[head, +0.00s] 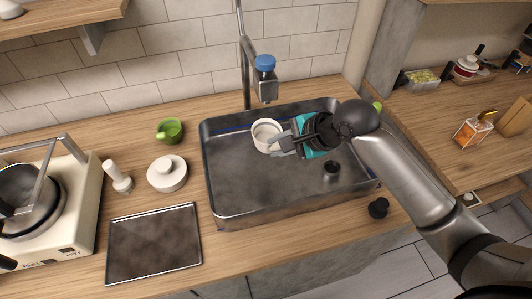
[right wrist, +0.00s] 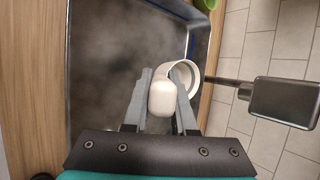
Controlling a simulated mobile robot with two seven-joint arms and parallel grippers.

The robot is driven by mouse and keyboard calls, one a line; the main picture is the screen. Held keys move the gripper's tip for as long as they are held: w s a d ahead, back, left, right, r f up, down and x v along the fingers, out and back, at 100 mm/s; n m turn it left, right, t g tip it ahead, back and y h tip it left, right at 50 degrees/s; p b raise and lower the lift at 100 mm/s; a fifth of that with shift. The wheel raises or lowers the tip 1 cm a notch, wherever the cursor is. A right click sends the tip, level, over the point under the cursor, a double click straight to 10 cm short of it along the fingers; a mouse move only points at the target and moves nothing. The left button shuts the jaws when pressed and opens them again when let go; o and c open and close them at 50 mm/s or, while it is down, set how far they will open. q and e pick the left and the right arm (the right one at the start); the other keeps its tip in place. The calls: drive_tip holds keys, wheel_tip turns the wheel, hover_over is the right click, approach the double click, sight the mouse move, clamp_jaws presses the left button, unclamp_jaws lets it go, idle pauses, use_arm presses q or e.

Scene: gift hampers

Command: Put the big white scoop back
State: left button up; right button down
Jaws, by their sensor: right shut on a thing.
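The big white scoop (head: 266,136) is over or in the metal sink in the head view, near the back wall of the basin. My right gripper (head: 284,144) is shut on it from the right. In the right wrist view, the scoop's rounded white handle (right wrist: 162,98) lies between the two grey fingers of my right gripper (right wrist: 162,76). Its hollow round cup (right wrist: 193,72) opens beyond the right finger. I cannot tell whether the scoop touches the sink. My left gripper is out of view.
A black knob-like object (head: 378,207) sits front right.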

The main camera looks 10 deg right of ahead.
drive_tip(key=shift+w+a+p, duration=0.15)
drive_tip(key=shift+a+p, duration=0.1)
drive_tip(key=shift+p, duration=0.55)
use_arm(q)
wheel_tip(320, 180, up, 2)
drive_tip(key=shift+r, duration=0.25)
use_arm(e)
drive_tip(key=shift+f, duration=0.1)
wheel_tip(320, 180, down, 10)
drive_tip(key=shift+r, duration=0.25)
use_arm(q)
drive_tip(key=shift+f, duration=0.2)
